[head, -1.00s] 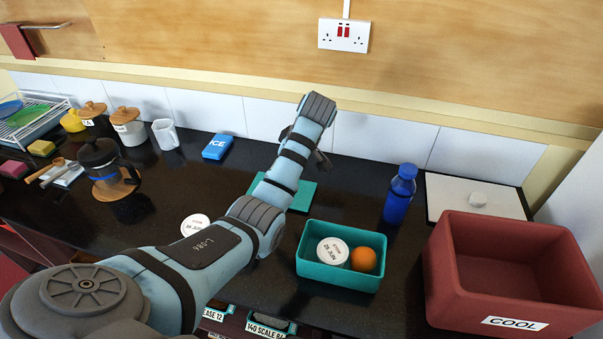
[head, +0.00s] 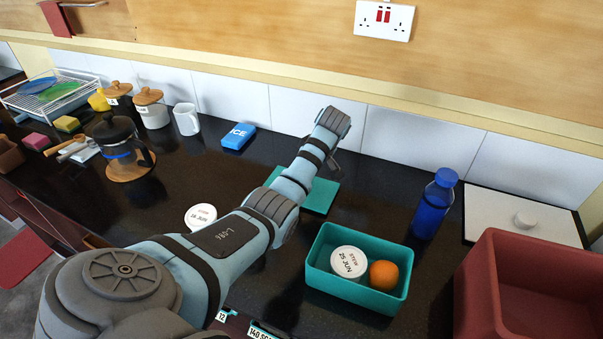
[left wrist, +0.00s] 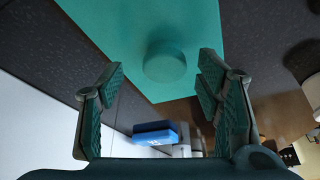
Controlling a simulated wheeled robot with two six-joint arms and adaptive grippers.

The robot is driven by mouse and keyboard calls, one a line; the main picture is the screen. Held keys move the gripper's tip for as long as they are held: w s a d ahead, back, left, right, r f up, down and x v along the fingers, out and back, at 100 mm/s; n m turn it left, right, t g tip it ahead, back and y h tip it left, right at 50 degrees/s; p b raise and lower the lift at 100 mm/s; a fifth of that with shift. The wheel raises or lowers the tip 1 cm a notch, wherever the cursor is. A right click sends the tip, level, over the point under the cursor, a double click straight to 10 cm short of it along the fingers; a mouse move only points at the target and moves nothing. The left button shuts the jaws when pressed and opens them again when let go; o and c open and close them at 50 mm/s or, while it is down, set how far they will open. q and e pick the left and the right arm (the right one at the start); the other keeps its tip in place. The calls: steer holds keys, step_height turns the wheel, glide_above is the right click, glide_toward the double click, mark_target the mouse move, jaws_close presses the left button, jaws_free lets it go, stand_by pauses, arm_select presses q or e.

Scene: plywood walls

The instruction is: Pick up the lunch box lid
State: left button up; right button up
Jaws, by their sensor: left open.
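The lunch box lid (head: 322,198) is a flat teal rectangle lying on the dark worktop behind the lunch box, partly covered by my left arm in the head view. In the left wrist view the lid (left wrist: 125,25) fills the upper middle, with a round teal knob (left wrist: 165,62). My left gripper (left wrist: 160,84) is open and empty, its fingers apart on either side of the knob's line; I cannot tell how high above the lid it is. In the head view its fingers are mostly hidden behind my wrist. The teal lunch box (head: 345,285) stands open, holding a white-lidded stew tub (head: 348,261) and an orange (head: 383,275). My right gripper is out of view.
A blue bottle (head: 433,207) stands right of the lid, and a blue ice pack (head: 238,137) lies to its left near the wall. A red cool box (head: 475,300) and a white lid (head: 500,210) are at the right. Another tub (head: 201,216) sits beside my arm.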

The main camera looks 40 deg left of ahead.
arm_select(q)
steer(key=shift+s+a+f, duration=0.2)
steer(key=shift+a+f, duration=0.1)
steer(key=shift+f, duration=0.45)
steer(key=shift+s+r, duration=0.1)
steer(key=shift+c, duration=0.5)
steer(key=c, duration=1.1)
steer(key=shift+c, duration=0.3)
steer(key=shift+r, duration=0.1)
